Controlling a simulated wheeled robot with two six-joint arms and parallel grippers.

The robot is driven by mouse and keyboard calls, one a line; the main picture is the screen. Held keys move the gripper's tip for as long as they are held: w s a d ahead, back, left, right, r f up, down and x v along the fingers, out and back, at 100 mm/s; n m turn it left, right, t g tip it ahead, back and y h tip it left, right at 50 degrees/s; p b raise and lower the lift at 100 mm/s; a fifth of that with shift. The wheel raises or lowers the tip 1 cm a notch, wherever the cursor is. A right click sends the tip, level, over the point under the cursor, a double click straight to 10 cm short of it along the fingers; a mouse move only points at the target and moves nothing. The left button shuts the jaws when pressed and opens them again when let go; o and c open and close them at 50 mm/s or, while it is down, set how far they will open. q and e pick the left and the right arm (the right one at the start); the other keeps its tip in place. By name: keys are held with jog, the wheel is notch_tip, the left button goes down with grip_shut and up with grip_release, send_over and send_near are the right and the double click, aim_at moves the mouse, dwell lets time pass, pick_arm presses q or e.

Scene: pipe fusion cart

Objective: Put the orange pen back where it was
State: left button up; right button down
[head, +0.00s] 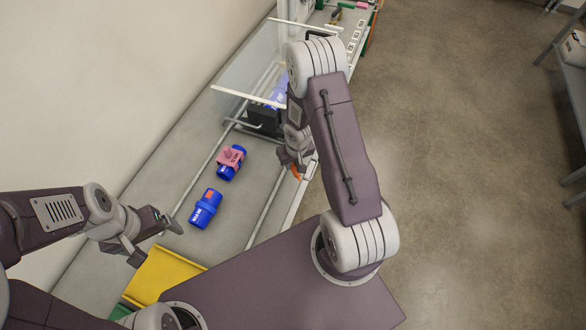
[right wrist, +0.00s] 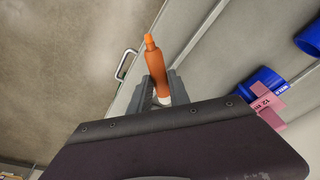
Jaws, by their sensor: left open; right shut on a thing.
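The orange pen (right wrist: 155,62) is held between the fingers of my right gripper (right wrist: 160,95) in the right wrist view. Its orange tip points away from the gripper, and a pale part shows between the fingers. In the head view only a small orange bit of the pen (head: 296,172) shows below my right gripper (head: 292,160), near the cart's right edge. The rest is hidden by the gripper and arm. My left gripper (head: 158,228) is open and empty, left of the lower blue fitting.
A blue fitting (head: 206,208) and a blue fitting with a pink tag (head: 230,162) lie on the grey cart top. A clear-walled box (head: 240,80) stands behind. A yellow bin (head: 163,275) is at the front. A handle (right wrist: 124,66) shows on the cart's side.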

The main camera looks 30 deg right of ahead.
aim_at(293, 166)
notch_tip(293, 166, down, 4)
jog(key=b, duration=0.3)
jog(key=shift+s+f+b, duration=0.1)
jog(key=shift+f+b, duration=0.05)
jog(key=shift+b, duration=0.25)
jog(key=shift+f, duration=0.2)
jog(key=shift+f+b, duration=0.25)
jog(key=shift+b, duration=0.15)
jog(key=c, duration=1.2)
grip_release()
jog(key=shift+c, duration=0.2)
jog(key=r+p, duration=0.3)
jog(key=r, duration=0.1)
jog(key=s+r+p, duration=0.1)
jog(key=r+p, duration=0.2)
jog(key=r, duration=0.1)
jog(key=s+r+p, duration=0.1)
jog(key=r+p, duration=0.2)
jog(key=r, duration=0.2)
jog(key=shift+s+r, duration=0.1)
jog(key=shift+s, duration=0.05)
